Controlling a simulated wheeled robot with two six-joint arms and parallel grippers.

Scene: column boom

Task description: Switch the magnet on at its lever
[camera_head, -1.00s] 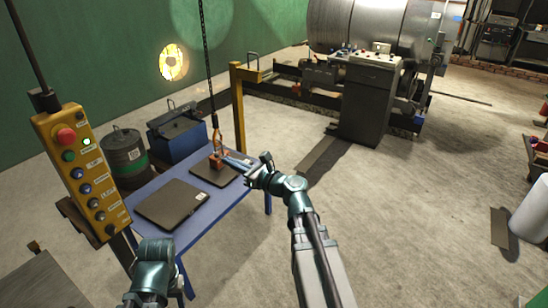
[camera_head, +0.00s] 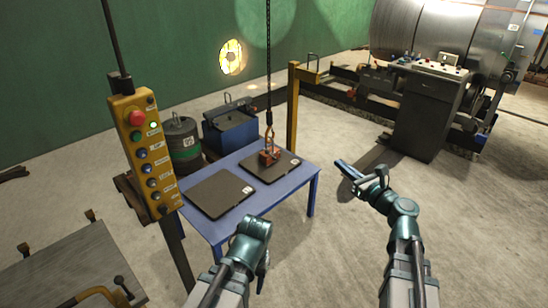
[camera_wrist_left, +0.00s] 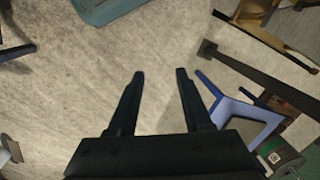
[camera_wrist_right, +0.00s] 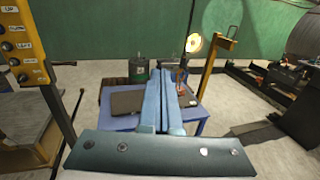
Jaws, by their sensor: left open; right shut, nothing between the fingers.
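The magnet (camera_head: 269,157) is a small orange-red block under a hook and chain. It rests on the farther dark plate (camera_head: 284,170) on the blue table. Its lever is too small to make out, so I cannot tell its position. It also shows partly in the right wrist view (camera_wrist_right: 183,88), just beyond my fingers. My right gripper (camera_head: 340,164) is shut and empty, right of the table and apart from the magnet. Its closed fingers also fill the middle of the right wrist view (camera_wrist_right: 161,75). My left gripper (camera_wrist_left: 160,74) is open and empty, over bare floor.
The blue table (camera_head: 238,223) also carries a nearer dark plate (camera_head: 219,193). A yellow control pendant (camera_head: 148,170) hangs at the left. A yellow post (camera_head: 293,105) stands behind the table, with a drum (camera_head: 183,140) and blue box (camera_head: 230,130) nearby.

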